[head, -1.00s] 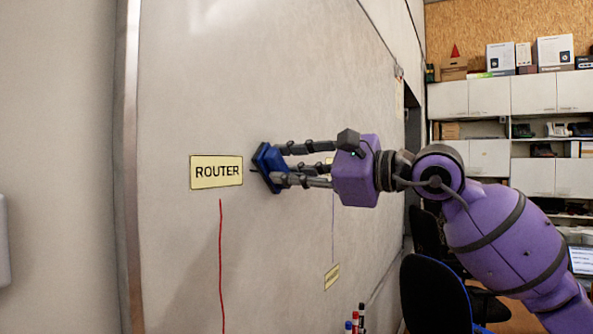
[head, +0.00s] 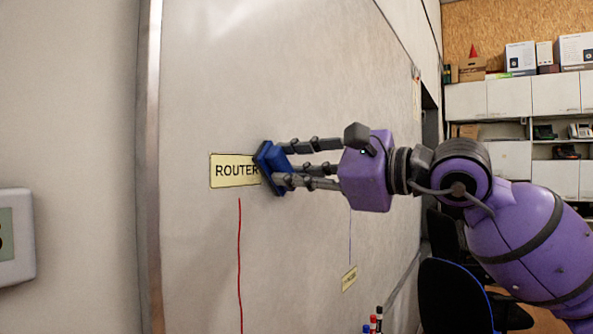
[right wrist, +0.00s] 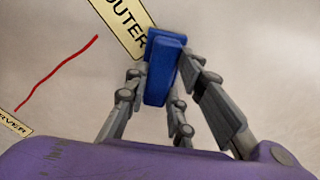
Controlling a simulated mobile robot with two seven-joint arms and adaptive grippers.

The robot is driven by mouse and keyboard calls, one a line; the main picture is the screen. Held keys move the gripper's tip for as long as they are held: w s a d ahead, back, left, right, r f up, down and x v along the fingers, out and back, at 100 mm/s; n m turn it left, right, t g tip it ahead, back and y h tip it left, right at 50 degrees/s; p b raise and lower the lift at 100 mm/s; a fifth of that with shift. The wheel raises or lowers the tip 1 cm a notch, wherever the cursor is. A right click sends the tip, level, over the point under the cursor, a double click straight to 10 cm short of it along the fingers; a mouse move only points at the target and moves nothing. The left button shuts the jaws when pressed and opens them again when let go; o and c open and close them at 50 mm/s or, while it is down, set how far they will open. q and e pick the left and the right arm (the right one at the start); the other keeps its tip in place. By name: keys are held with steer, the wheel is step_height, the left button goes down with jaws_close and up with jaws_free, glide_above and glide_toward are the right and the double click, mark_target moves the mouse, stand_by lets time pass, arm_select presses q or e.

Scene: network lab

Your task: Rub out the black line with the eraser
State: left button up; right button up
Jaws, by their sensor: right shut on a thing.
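My right gripper (head: 280,168) is shut on a blue eraser (head: 268,170) at the whiteboard (head: 190,95). The eraser also shows in the right wrist view (right wrist: 162,68), held between the fingers. In the head view it overlaps the right end of the yellow ROUTER label (head: 230,171); I cannot tell whether it touches the board. I see no black line in either current view. A red line (head: 239,265) runs down below the label, and a thin blue line (head: 350,235) stands farther right. My left gripper is out of view.
Another yellow label (head: 349,278) sits below the blue line. Several markers (head: 376,322) stand at the board's lower edge. A chair (head: 450,295) is at right, under my right arm. A pale wall box (head: 14,265) is at far left.

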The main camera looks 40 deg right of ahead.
steer(key=p+v, duration=0.1)
steer(key=v, duration=0.3)
steer(key=shift+s+r, duration=0.15)
steer(key=shift+r, duration=0.05)
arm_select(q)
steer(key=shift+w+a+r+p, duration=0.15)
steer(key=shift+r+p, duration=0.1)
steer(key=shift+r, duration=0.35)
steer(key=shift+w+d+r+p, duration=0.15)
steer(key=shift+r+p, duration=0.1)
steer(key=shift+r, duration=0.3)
arm_select(e)
steer(key=shift+v, duration=0.9)
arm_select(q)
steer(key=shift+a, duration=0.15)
arm_select(e)
steer(key=shift+f, duration=0.15)
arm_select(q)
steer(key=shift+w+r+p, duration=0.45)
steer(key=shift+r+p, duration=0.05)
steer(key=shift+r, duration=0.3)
arm_select(e)
steer(key=v, duration=0.3)
steer(key=shift+d, duration=0.1)
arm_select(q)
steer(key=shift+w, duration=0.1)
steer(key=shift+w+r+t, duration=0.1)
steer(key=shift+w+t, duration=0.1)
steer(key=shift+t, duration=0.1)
